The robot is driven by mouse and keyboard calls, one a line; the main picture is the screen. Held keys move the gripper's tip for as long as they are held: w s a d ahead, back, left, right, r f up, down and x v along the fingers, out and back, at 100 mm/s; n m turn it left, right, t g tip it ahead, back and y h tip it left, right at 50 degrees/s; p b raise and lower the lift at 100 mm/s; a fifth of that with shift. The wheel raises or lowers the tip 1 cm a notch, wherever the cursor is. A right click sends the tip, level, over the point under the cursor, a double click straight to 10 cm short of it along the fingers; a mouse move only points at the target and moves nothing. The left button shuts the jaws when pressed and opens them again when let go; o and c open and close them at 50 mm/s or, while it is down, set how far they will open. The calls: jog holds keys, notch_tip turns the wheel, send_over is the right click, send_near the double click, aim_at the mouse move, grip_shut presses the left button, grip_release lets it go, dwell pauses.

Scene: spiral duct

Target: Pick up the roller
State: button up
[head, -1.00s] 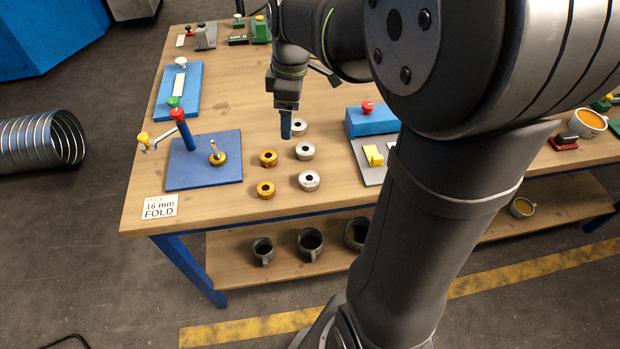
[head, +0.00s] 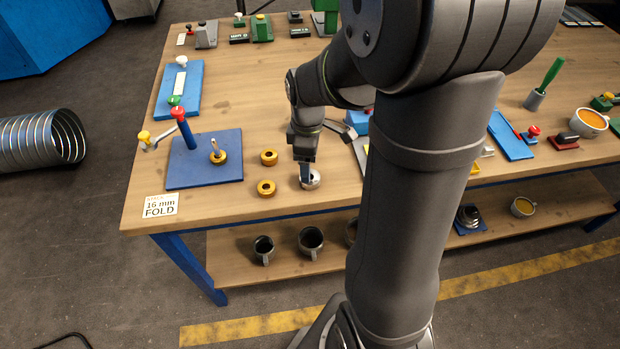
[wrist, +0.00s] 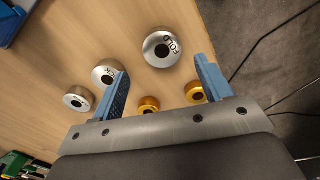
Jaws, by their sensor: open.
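A silver roller marked FOLD (wrist: 161,48) lies on the wooden bench in the wrist view, ahead of and roughly between my fingertips. In the head view my gripper (head: 308,178) points down over this silver roller (head: 313,181) near the bench's front edge and partly hides it. My gripper (wrist: 163,70) is open, with two blue fingers and nothing held. Two more silver rollers (wrist: 105,73) (wrist: 77,99) lie to the left in the wrist view. Two gold rollers (head: 269,157) (head: 266,188) lie left of my gripper in the head view.
A blue plate (head: 205,172) with a crank stand and a post carrying a gold ring is at the left. A card reading "16 mm FOLD" (head: 160,207) lies at the front left corner. Mugs (head: 311,241) stand on the lower shelf.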

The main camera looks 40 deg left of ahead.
aim_at(315, 177)
jog(key=f, duration=0.3)
jog(key=shift+s+d+f, duration=0.1)
jog(key=shift+d+f, duration=0.25)
jog(key=shift+f, duration=0.65)
jog(key=shift+c, duration=0.2)
jog(key=c, duration=1.1)
jog(key=shift+c, duration=0.2)
jog(key=shift+a+r, duration=0.1)
jog(key=shift+r, duration=0.05)
